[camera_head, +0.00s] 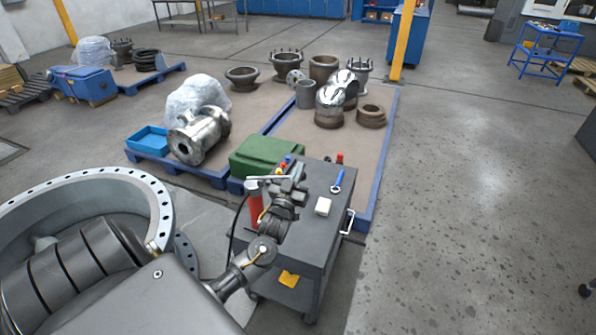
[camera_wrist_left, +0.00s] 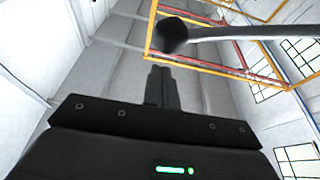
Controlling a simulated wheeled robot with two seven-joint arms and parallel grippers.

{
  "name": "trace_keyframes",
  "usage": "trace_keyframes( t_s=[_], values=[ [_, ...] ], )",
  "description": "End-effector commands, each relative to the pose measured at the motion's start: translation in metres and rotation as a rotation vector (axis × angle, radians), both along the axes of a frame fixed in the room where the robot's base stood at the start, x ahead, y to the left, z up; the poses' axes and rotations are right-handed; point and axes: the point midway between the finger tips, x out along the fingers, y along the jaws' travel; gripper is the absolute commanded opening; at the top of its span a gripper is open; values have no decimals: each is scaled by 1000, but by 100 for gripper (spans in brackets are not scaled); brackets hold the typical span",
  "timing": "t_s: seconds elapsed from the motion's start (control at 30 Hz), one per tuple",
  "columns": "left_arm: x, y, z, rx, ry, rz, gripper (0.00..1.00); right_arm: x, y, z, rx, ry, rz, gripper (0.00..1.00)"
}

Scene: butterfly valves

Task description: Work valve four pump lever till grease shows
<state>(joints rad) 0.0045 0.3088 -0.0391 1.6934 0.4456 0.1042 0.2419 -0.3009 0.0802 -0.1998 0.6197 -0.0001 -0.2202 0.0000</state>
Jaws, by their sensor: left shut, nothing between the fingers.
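My left gripper (camera_head: 285,182) reaches over the grey cart, beside a red upright cylinder (camera_head: 255,206) with a hose, apparently the grease pump. A thin pale bar (camera_head: 267,178) sits at the cylinder's top, by the gripper; it looks like the pump lever. In the left wrist view the left fingers (camera_wrist_left: 161,72) are shut and empty. A grey lever with a dark ball knob (camera_wrist_left: 172,36) crosses just beyond the fingertips; I cannot tell whether they touch. A large flanged valve body (camera_head: 150,200) stands at left; no number or grease is visible on it. My right gripper is out of view.
The cart top (camera_head: 318,238) carries a blue-handled tool (camera_head: 337,181), a white block (camera_head: 323,206) and small coloured items. A green case (camera_head: 262,156) and blue-edged pallets with metal fittings stand behind. Open floor (camera_head: 470,200) lies to the right.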

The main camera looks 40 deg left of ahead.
Motion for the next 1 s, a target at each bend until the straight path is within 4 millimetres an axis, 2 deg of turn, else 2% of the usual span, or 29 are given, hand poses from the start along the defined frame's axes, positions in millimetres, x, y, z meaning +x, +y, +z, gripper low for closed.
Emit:
trace_keyframes(
  t_s=[0.2, 0.63, 0.73, 1.0],
  values=[
    [0, 0, -15, 0, -3, 1, 0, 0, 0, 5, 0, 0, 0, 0],
    [0, -1, -22, 10, 0, 1, 0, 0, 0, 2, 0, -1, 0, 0],
    [2, -6, -40, 71, 24, -1, 0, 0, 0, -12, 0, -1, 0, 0],
    [6, -19, -105, 334, 115, 0, 0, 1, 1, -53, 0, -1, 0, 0]
  ],
)
